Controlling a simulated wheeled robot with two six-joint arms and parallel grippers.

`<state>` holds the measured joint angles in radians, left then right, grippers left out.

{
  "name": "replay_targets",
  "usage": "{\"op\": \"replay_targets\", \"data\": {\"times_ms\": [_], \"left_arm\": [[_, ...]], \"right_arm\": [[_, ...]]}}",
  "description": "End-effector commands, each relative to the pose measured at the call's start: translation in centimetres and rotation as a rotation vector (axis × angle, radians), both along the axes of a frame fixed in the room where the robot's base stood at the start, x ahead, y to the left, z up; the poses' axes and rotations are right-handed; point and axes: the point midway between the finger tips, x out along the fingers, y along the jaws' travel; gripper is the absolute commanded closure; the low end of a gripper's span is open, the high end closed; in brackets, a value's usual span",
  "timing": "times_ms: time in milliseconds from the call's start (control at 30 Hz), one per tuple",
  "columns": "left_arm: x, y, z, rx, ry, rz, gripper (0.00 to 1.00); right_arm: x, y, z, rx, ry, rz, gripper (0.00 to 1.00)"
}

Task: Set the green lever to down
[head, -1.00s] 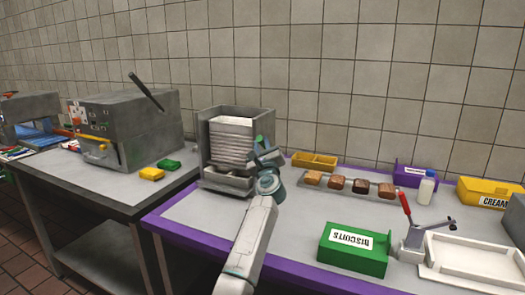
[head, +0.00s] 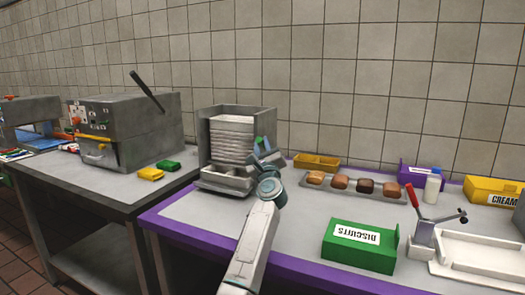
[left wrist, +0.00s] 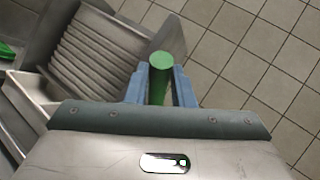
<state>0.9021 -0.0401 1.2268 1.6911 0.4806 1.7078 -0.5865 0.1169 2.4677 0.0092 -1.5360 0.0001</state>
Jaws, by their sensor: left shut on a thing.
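The green lever (left wrist: 160,62) shows in the left wrist view as a round green handle between two blue fingers. In the head view only a small green part (head: 259,141) shows at the right side of the grey dispenser (head: 207,133). My left gripper (head: 265,160) is shut on the lever's handle, and its fingers hide part of it. Whether the lever is up or down is hard to tell. My right gripper is not in view.
A stack of pale trays (head: 233,140) fills the dispenser. A green biscuits box (head: 360,246), a row of small brown blocks (head: 365,186) and a red-handled lever (head: 413,195) stand to the right.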

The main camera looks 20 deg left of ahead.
Motion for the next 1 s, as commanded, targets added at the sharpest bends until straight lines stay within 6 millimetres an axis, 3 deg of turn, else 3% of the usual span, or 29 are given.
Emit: {"op": "replay_targets", "data": {"times_ms": [333, 367, 400, 767, 1000], "left_arm": [[0.0, 0.0, -0.2, -0.001, 0.003, -0.001, 1.00], [0.0, 0.0, -0.2, -0.001, 0.003, -0.001, 0.74], [0.0, 0.0, -0.2, -0.001, 0.002, 0.000, 0.69], [-0.4, -0.3, -0.4, -0.001, 0.000, -0.001, 0.69], [-3.6, -2.1, -2.2, -0.003, 0.003, -0.003, 0.69]], "right_arm": [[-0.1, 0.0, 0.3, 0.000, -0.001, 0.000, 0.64], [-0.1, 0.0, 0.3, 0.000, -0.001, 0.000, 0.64], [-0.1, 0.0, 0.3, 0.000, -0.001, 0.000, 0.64], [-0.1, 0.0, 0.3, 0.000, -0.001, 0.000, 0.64], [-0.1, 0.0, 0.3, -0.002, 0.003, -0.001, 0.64]]}}
